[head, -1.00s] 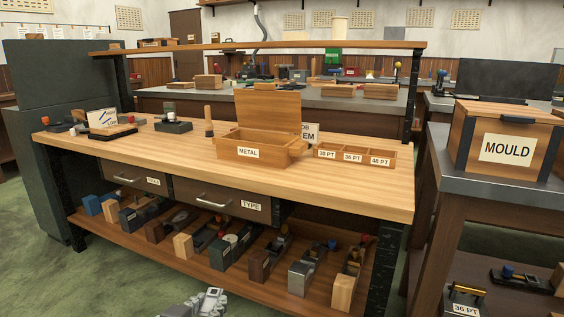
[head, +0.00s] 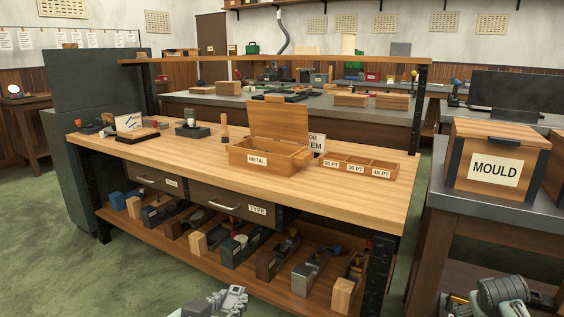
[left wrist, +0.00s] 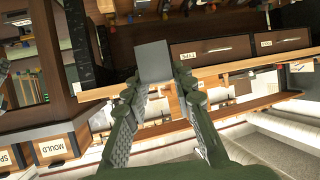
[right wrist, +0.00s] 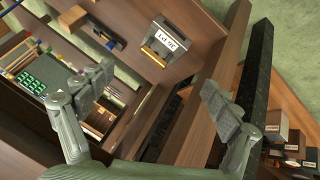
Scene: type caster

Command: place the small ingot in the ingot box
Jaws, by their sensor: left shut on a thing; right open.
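My left gripper (head: 229,300) shows at the bottom edge of the head view. In the left wrist view its fingertips (left wrist: 156,74) are shut on a small grey block, the small ingot (left wrist: 153,56). The ingot is not clear in the head view. A wooden box labelled METAL (head: 240,156), likely the ingot box, stands on the workbench with its lid raised. The left gripper is in front of the bench, away from this box. My right gripper (right wrist: 155,88) is open and empty in the right wrist view.
The wooden workbench (head: 200,165) has drawers and a lower shelf full of tools. A compartment tray (head: 357,168) sits right of the METAL box. A MOULD box (head: 495,168) stands on the right-hand table (head: 440,185). Bare bench top lies in front of the METAL box.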

